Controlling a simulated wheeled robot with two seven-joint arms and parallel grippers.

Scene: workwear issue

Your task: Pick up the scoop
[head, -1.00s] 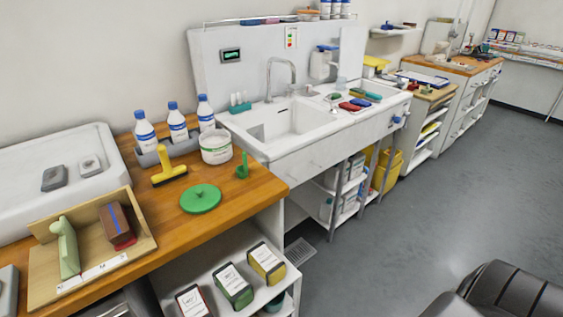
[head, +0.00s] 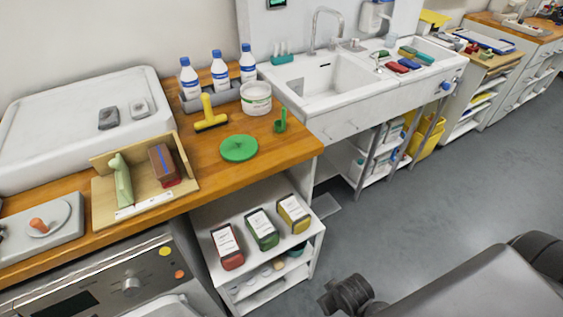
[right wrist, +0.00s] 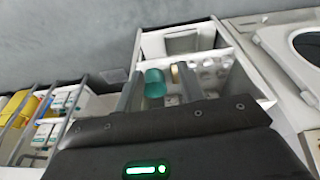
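A small green scoop (head: 281,122) is on the wooden counter, right of the white tub and near the counter's right end. Its handle points up. No gripper is near it or touching it. In the right wrist view, my right gripper (right wrist: 159,80) has its two grey fingers apart, with nothing held between them. A turquoise container (right wrist: 155,83) shows between the fingers, apparently on a shelf beyond them. The scoop cannot be made out in that view. My left gripper is not in view.
Around the scoop are a white tub (head: 256,98), a green disc lid (head: 239,148) and a yellow tool (head: 210,113). Bottles stand behind. A sink (head: 333,82) adjoins on the right.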

